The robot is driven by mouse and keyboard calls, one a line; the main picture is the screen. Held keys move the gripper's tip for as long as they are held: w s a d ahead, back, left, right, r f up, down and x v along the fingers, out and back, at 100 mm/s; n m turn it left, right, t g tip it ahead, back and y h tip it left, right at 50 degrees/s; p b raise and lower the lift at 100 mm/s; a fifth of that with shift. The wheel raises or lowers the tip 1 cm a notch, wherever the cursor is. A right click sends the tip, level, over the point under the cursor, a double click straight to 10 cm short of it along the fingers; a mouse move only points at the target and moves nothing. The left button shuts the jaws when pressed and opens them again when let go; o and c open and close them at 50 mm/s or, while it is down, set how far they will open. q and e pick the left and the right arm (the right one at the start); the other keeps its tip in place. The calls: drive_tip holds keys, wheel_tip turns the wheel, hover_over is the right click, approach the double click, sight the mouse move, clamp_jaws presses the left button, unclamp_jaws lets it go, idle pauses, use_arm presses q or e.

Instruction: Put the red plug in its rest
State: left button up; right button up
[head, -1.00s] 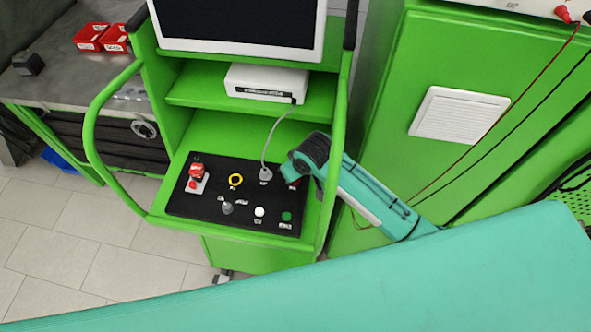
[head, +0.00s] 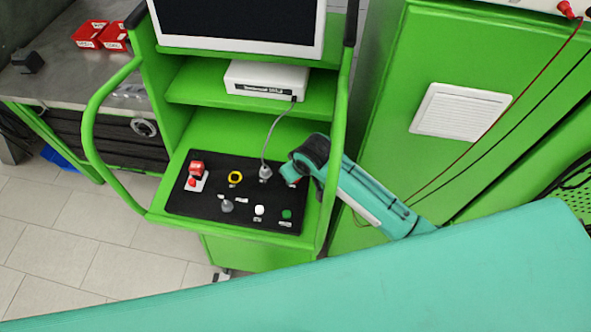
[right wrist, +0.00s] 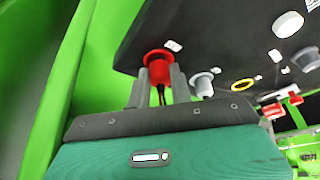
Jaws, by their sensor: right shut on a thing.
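The red plug (right wrist: 158,69) is between the two fingers of my right gripper (right wrist: 160,84) in the right wrist view. The gripper is shut on it, and a dark red lead runs back between the fingers. The plug's wide red end is at the black panel (right wrist: 215,30); I cannot tell whether it is fully seated in a rest there. In the head view my right gripper (head: 292,172) is at the right edge of the black panel (head: 210,207), and it mostly hides the plug. My left gripper is not in view.
The panel also bears a yellow ring (head: 235,178), a red switch (head: 196,169), and white (head: 259,211) and green (head: 286,214) buttons. The green cart rail (head: 337,150) runs close by.

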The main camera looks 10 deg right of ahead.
drive_tip(key=shift+f, duration=0.35)
drive_tip(key=o, duration=1.3)
drive_tip(key=shift+r, duration=0.1)
